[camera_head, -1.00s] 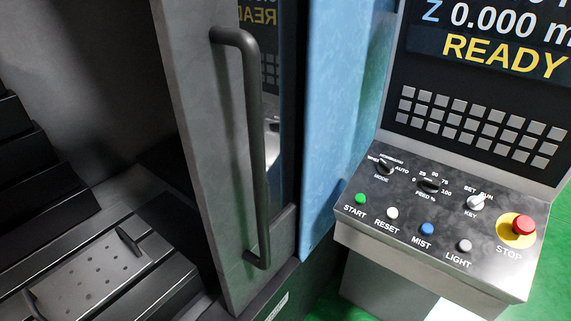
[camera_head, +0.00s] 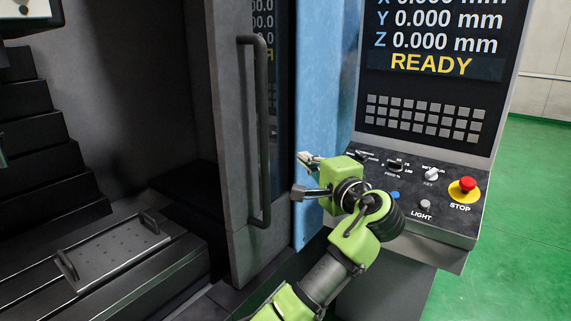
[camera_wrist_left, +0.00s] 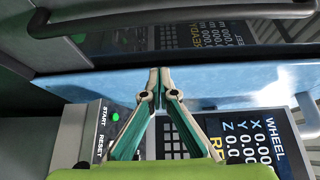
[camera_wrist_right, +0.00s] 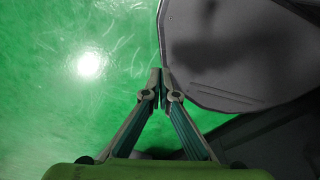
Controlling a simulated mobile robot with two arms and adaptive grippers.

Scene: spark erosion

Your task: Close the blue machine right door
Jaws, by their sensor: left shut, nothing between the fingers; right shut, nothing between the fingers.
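The blue machine's right door (camera_head: 226,150) is a grey panel with a dark window strip. It stands open, with the machine interior showing to its left. Its long, black vertical handle (camera_head: 263,140) also shows across the top of the left wrist view (camera_wrist_left: 190,15). My left gripper (camera_head: 305,158) is shut and empty, in front of the blue frame (camera_head: 322,90), right of the handle and apart from it. My right gripper (camera_wrist_right: 160,75) is shut and empty over green floor in the right wrist view; it is not seen in the head view.
The control panel (camera_head: 440,215) with its red stop button (camera_head: 467,185) is close to the right of my left gripper, partly hidden by it. A perforated plate (camera_head: 115,250) lies inside the machine at left. Green floor (camera_head: 530,220) is free at far right.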

